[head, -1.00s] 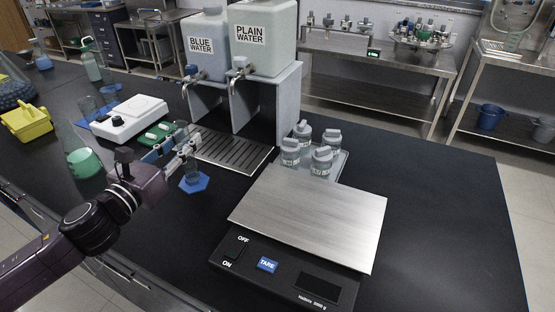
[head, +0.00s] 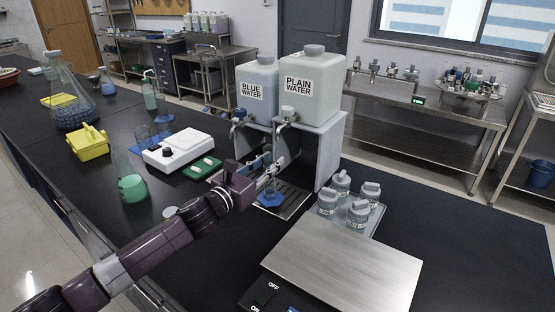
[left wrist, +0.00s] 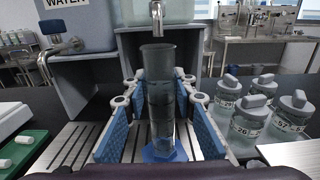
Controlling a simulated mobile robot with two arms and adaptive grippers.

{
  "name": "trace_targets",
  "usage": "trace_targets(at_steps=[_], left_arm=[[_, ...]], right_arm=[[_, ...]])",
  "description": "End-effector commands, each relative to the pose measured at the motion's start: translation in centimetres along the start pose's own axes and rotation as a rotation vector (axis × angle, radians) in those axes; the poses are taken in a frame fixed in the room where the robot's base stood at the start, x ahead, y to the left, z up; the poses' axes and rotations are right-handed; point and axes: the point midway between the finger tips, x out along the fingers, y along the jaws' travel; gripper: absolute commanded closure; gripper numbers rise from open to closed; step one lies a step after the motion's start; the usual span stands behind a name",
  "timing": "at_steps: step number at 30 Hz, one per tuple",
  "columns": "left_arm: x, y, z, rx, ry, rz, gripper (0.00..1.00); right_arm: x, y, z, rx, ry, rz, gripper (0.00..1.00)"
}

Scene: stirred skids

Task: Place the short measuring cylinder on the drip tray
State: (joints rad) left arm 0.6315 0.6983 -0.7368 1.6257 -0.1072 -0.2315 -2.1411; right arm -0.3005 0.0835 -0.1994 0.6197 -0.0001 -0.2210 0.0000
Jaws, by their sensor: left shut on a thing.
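The short measuring cylinder is a clear grey tube (left wrist: 160,95) with a blue six-sided base (head: 269,200). My left gripper (head: 268,178) is shut on its tube, with blue pads on both sides in the left wrist view (left wrist: 160,110). The cylinder is upright over the slatted metal drip tray (head: 292,207), below the plain water tap (left wrist: 157,18). The tray's slats also show in the left wrist view (left wrist: 62,150). I cannot tell whether the base touches the slats. My right gripper is not in view.
The blue water tank (head: 257,92) and plain water tank (head: 312,85) stand on a grey stand behind the tray. Several lidded jars (head: 341,184) and a scale (head: 345,262) are to the right. A white stirrer (head: 178,148) and green flask (head: 131,186) are to the left.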

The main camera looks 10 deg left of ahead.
Motion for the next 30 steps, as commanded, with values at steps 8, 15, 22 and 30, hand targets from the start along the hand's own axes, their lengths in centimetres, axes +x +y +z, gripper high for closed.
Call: trace_targets(at_steps=[8, 15, 22, 30], left_arm=[[4.0, -0.1, 0.3, -0.001, -0.002, 0.000, 1.00], [3.7, 0.0, -1.4, 0.001, -0.002, 0.000, 1.00], [3.7, 0.0, -1.7, 0.000, -0.001, 0.000, 1.00], [3.7, 0.0, -1.8, 0.000, 0.000, 0.000, 0.58]], right_arm=[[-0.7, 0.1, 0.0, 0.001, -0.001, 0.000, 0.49], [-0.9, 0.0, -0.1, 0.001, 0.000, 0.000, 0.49], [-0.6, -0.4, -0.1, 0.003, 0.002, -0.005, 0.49], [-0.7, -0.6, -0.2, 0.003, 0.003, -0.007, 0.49]])
